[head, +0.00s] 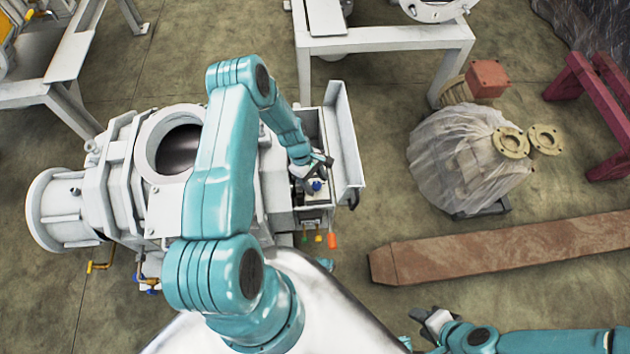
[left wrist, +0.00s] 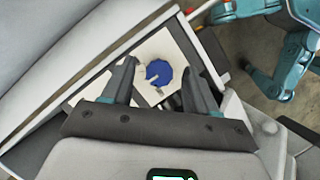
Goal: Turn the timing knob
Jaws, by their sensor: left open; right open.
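The timing knob (left wrist: 159,72) is a round blue knob on a white panel inside the open control box. In the head view the blue knob (head: 316,186) shows small, just below my left gripper (head: 318,170). In the left wrist view my left gripper (left wrist: 158,64) is open, one finger on each side of the knob as seen from above. Gaps show between the knob and both fingers, and nothing is held. How far above the knob the fingertips are, I cannot tell. My right gripper (head: 430,322) is open and empty at the lower right, away from the box.
The control box (head: 322,217) has its white lid (head: 345,135) raised on the right. It sits against the large white vacuum pump (head: 118,165). Small coloured fittings (head: 320,240) hang below the box. A wrapped machine (head: 455,160) and a rusty beam (head: 500,250) lie on the floor at right.

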